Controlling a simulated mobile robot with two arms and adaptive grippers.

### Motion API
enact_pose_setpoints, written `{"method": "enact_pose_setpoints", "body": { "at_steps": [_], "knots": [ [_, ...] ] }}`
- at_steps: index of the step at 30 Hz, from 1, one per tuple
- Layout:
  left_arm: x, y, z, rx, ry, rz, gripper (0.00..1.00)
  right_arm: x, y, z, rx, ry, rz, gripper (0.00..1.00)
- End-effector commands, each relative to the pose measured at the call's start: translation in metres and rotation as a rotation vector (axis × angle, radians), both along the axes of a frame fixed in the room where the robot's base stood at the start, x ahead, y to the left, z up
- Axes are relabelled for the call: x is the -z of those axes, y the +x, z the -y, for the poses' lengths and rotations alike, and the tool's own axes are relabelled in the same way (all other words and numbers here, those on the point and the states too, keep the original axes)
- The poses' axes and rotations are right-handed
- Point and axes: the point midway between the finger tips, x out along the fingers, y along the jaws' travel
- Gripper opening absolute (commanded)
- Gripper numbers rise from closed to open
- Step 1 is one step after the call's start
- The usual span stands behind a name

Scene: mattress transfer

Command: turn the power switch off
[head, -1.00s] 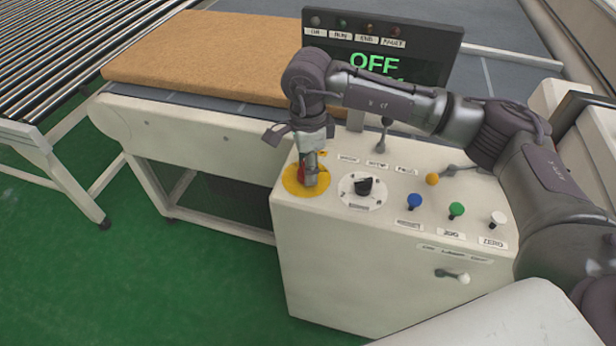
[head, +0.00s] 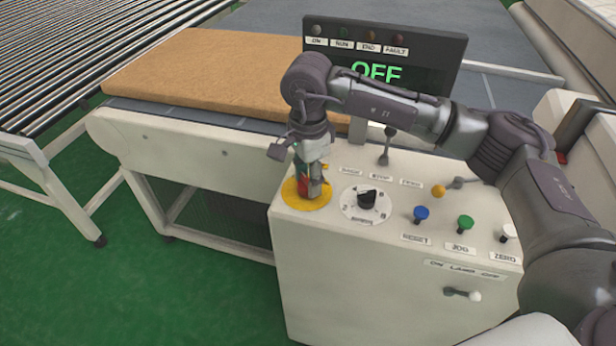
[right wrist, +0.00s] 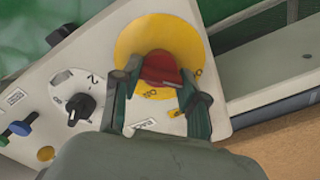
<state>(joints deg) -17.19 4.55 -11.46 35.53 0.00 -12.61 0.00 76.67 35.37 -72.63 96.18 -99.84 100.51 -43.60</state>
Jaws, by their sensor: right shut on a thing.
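The red power switch knob (head: 303,184) stands on a round yellow plate (head: 291,198) at the left end of the white control panel (head: 340,270). My right gripper (head: 313,190) reaches down over it, its fingers shut on the knob. In the right wrist view, the red knob (right wrist: 162,68) sits between the two fingers (right wrist: 160,90), on the yellow plate (right wrist: 135,45). The fingers hide part of the knob. The display (head: 376,72) behind reads OFF in green; my arm hides its lower part. My left gripper is not in view.
Right of the switch are a black rotary dial (head: 367,200), a blue button (head: 421,213), a green button (head: 465,222) and a white button (head: 507,231). A lever (head: 387,146) stands behind. A tan mattress (head: 205,75) lies on the conveyor table.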

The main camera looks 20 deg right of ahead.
Motion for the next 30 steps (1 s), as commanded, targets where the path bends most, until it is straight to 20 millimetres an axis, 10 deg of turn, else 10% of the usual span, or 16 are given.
{"method": "enact_pose_setpoints", "body": {
  "at_steps": [2, 3, 7, 19, 30],
  "knots": [
    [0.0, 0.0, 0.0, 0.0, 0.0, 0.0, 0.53, -0.001, 0.001, 0.0, -0.002, 0.001, 0.004, 0.08],
    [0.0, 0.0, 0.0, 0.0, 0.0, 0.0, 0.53, -0.001, 0.001, 0.0, -0.002, 0.001, 0.004, 0.5],
    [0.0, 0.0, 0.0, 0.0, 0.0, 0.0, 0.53, -0.001, 0.001, 0.0, -0.001, 0.001, 0.003, 0.69],
    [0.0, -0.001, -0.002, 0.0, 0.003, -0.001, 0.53, -0.009, 0.001, 0.0, 0.001, 0.0, 0.004, 0.69],
    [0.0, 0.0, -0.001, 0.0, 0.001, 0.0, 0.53, -0.082, 0.001, 0.0, 0.001, 0.001, 0.006, 0.69]
  ]
}}
